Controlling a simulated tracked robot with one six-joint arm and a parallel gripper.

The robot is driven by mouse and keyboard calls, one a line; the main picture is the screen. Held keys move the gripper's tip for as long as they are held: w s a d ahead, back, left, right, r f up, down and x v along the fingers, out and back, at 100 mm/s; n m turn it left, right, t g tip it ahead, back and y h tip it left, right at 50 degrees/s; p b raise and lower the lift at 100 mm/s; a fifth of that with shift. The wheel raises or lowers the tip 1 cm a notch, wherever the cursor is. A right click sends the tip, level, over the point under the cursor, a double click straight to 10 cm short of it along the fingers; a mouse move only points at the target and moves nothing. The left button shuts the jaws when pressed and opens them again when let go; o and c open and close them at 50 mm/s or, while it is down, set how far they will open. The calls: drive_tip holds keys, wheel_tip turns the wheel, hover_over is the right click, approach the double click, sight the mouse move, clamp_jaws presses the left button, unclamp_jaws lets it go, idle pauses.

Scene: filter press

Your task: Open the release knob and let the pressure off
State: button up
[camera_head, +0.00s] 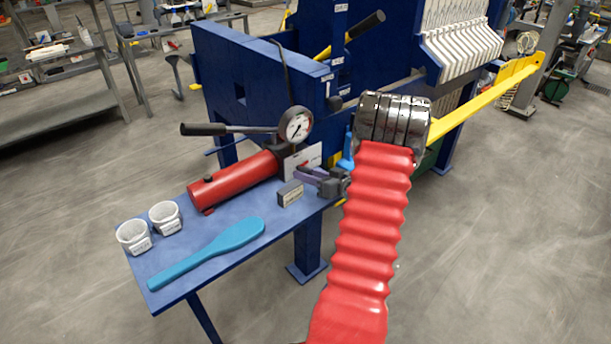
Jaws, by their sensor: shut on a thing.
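The red hand pump (235,181) lies on the blue bench top, with its black lever (228,129) pointing left. A round white-faced pressure gauge (296,126) stands on its right end; its reading is too small to tell. A white card (304,160) stands just below the gauge. My gripper (308,177) is at the pump's right end, in front of the card, reaching in from the right. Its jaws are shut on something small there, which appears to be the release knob. The knob itself is hidden by the fingers.
A blue paddle (210,252) and two white cups (165,217) lie on the left of the bench (222,218). The blue press frame (240,80) with white plates (460,45) and a yellow bar (490,103) stands behind.

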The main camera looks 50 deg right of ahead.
drive_tip(key=shift+a+f+m+y, duration=0.2)
drive_tip(key=shift+a+m+y, duration=0.15)
drive_tip(key=shift+m, duration=0.65)
drive_tip(key=shift+w+t, duration=0.1)
drive_tip(key=shift+t, duration=0.2)
drive_tip(key=o, duration=0.7)
drive_tip(key=shift+d+r, duration=0.1)
drive_tip(key=shift+d, duration=0.1)
drive_tip(key=shift+s+r, duration=0.15)
drive_tip(key=shift+s, duration=0.35)
drive_tip(key=s, duration=0.4)
drive_tip(key=s+r, duration=0.1)
drive_tip(key=s, duration=0.3)
drive_tip(key=s+r, duration=0.1)
drive_tip(key=s, duration=0.3)
drive_tip(key=shift+s, duration=0.3)
